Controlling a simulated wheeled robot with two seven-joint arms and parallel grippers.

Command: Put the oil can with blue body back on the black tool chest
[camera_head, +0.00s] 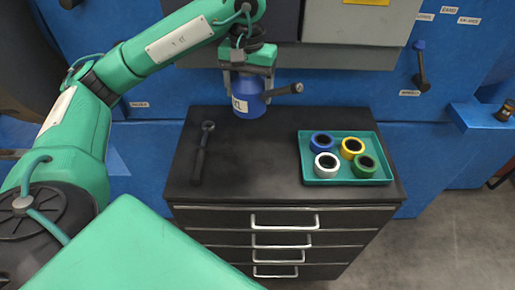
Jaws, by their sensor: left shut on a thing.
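The oil can with blue body (246,105) has a pale label and a dark spout pointing right. My left gripper (248,88) is shut on it from above, one finger on each side. The can appears upright over the back edge of the black tool chest (250,160). I cannot tell whether its base touches the top. The chest has a dark flat top and several drawers with silver handles. My right gripper is not in view.
A green tray (314,182) with several coloured tape rolls (353,146) sits on the chest's right side. A dark wrench (202,155) lies on the left. The middle of the top is clear.

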